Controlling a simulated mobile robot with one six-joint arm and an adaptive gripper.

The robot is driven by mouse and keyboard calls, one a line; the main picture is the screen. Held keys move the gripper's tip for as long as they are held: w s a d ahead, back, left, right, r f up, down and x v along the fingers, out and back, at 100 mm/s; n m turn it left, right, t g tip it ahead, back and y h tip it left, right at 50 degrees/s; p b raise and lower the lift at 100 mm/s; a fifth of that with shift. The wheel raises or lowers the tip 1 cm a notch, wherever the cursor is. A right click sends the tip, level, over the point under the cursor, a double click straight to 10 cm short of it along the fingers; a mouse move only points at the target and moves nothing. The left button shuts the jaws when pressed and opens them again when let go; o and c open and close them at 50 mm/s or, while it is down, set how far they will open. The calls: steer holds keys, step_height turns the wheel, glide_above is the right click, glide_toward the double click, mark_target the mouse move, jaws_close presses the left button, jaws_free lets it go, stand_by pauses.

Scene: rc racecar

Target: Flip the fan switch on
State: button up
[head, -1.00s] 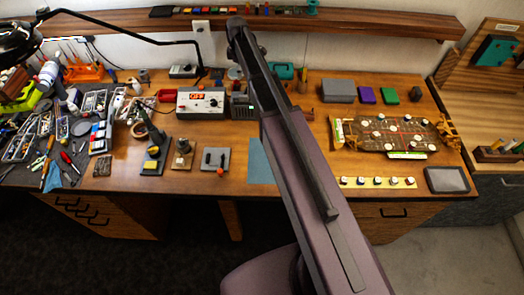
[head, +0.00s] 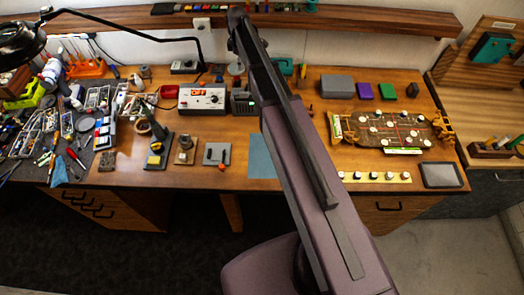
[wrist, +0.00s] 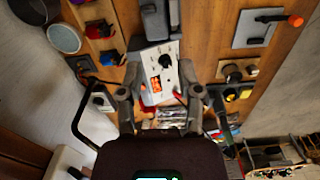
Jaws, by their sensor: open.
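A white control box (head: 214,106) with a lit red display (head: 197,92) and a knob stands near the back of the bench. A grey plate (head: 210,161) with a dark lever and orange end lies in front of it. I cannot tell which part is the fan switch. In the wrist view, the control box (wrist: 160,56) shows between the spread fingers of my gripper (wrist: 159,78), which is open with nothing seen held. The plate also shows at the wrist view's upper right (wrist: 249,36). In the head view my arm hides the gripper.
A dark vented box (head: 242,105) stands right of the control box, close to my arm. Tools and trays crowd the left, around a white-and-blue item (head: 104,133). The front bench edge has clear wood.

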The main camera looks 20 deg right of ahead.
steer(key=shift+s+a+f+m+b, duration=0.1)
steer(key=shift+s+f+m+b, duration=2.6)
steer(key=shift+s, duration=1.9)
steer(key=shift+s+a+f+m+b, duration=0.1)
steer(key=shift+s+f+m+b, duration=1.75)
steer(key=shift+s+f+b, duration=2.25)
steer(key=shift+s+f+m+b, duration=2.35)
steer(key=shift+s+f, duration=0.25)
steer(key=shift+s, duration=2.55)
steer(key=shift+s+r, duration=0.1)
steer(key=shift+s, duration=0.6)
steer(key=shift+s, duration=0.15)
